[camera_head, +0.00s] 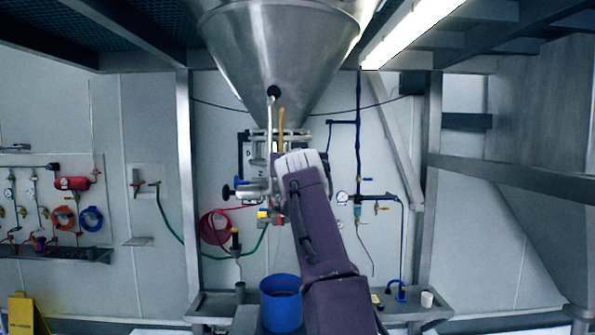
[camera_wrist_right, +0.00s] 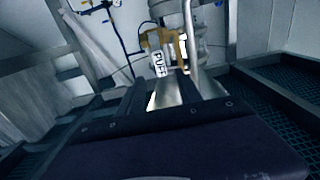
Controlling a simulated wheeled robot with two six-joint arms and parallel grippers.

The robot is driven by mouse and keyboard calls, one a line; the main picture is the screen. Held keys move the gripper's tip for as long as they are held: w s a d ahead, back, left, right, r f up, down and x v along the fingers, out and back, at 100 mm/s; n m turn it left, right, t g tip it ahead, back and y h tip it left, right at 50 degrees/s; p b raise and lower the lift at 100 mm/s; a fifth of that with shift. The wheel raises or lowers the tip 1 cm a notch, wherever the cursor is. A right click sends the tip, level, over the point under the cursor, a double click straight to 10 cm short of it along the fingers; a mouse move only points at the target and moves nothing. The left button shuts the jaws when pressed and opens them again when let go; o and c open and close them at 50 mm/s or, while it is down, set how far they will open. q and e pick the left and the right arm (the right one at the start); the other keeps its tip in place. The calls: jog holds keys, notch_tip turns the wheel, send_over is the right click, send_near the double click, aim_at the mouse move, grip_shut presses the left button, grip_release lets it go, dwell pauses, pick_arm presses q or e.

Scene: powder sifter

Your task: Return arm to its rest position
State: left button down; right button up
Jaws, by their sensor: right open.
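My right arm reaches up through the middle of the head view, with its wrist in front of the sifter's outlet below the steel hopper (camera_head: 275,50). Its gripper fingers are hidden behind the wrist there. In the right wrist view my right gripper (camera_wrist_right: 172,92) is open, with nothing seen between its fingers. Beyond the fingers are an orange handle (camera_wrist_right: 150,40) and a white tag (camera_wrist_right: 159,64) with black letters. The orange handle also shows in the head view (camera_head: 281,122) just above my wrist. I cannot tell whether the fingers touch it. My left gripper is not in view.
A blue bucket (camera_head: 281,303) stands below the outlet, partly behind my arm. Steel posts (camera_head: 187,190) flank the hopper. Hoses and valves hang on the back wall.

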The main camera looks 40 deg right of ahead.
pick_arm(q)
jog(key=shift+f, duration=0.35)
pick_arm(e)
jog(key=shift+s+a, duration=0.4)
jog(key=shift+s, duration=0.1)
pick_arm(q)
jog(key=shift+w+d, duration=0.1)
pick_arm(e)
jog(key=shift+d, duration=0.1)
